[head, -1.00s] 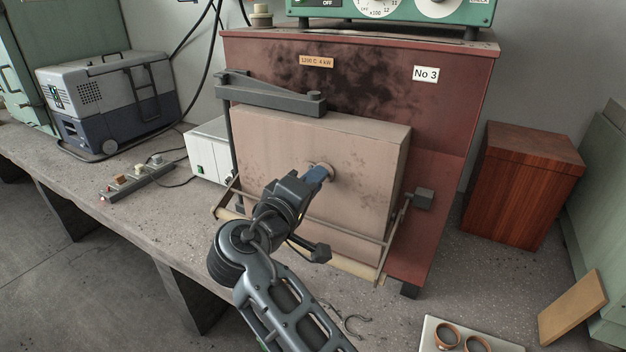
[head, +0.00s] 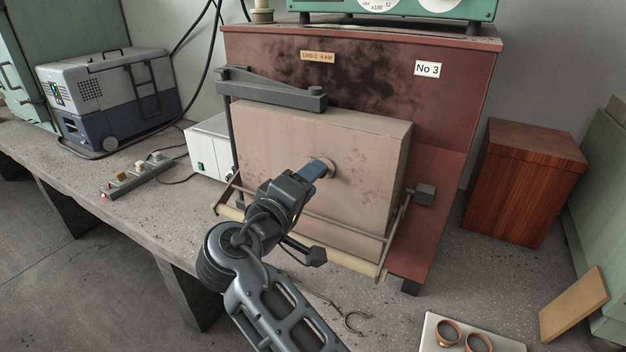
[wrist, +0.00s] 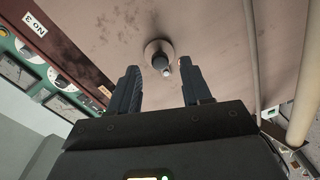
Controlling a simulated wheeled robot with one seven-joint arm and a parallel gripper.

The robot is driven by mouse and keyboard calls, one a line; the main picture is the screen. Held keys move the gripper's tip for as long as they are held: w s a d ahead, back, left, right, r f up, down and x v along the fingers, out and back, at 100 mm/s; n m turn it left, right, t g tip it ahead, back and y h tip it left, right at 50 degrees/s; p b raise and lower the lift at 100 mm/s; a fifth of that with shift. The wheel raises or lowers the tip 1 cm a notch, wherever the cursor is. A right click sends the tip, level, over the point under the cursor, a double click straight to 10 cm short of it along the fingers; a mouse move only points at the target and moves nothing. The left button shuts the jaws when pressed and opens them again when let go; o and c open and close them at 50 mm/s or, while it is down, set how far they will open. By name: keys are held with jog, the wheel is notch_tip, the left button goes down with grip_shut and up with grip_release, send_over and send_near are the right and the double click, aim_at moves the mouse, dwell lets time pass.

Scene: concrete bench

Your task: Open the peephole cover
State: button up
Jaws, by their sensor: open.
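The furnace door is a pale, stained block (head: 370,150) on the front of the red furnace (head: 380,60). Its peephole fitting (head: 331,169) is a small round piece near the door's middle, partly hidden by my fingers in the head view. In the wrist view it is a light round plate (wrist: 152,47) with a dark round part and a small pale knob (wrist: 166,72) at its lower edge. My gripper (head: 319,169) is close in front of it. In the wrist view my gripper (wrist: 160,66) is open and empty, its fingers on either side of the fitting. Contact cannot be told.
A grey hinge arm (head: 270,95) runs above the door, and a bar frame (head: 330,240) crosses low in front. A wooden box (head: 525,185) stands right of the furnace. A tray with ring-shaped pieces (head: 430,335) lies front right. A power strip (head: 138,175) is at left.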

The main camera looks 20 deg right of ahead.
jog(key=b+v, duration=0.1)
jog(key=v, duration=0.5)
jog(key=shift+f, duration=0.1)
jog(key=s+d+f+n+t+y, duration=0.15)
jog(key=s+f+y, duration=0.35)
jog(key=s+f, duration=0.5)
jog(key=s+d+f+n+t+y, duration=0.1)
jog(key=s+d+f+n+y, duration=0.15)
jog(key=s+f+y, duration=0.75)
jog(key=s+f+m+h, duration=0.1)
jog(key=s+f+h, duration=0.15)
jog(key=s, duration=0.35)
jog(key=s+r+m+t, duration=0.1)
jog(key=s+r+m, duration=0.2)
jog(key=s+r, duration=0.3)
jog(key=s+d+r+m+t+y, duration=0.1)
jog(key=s+r+m, duration=0.2)
jog(key=s+r, duration=0.3)
jog(key=v, duration=0.4)
jog(key=shift+s+d+f, duration=0.2)
jog(key=shift+s+f, duration=0.1)
jog(key=shift+s, duration=0.15)
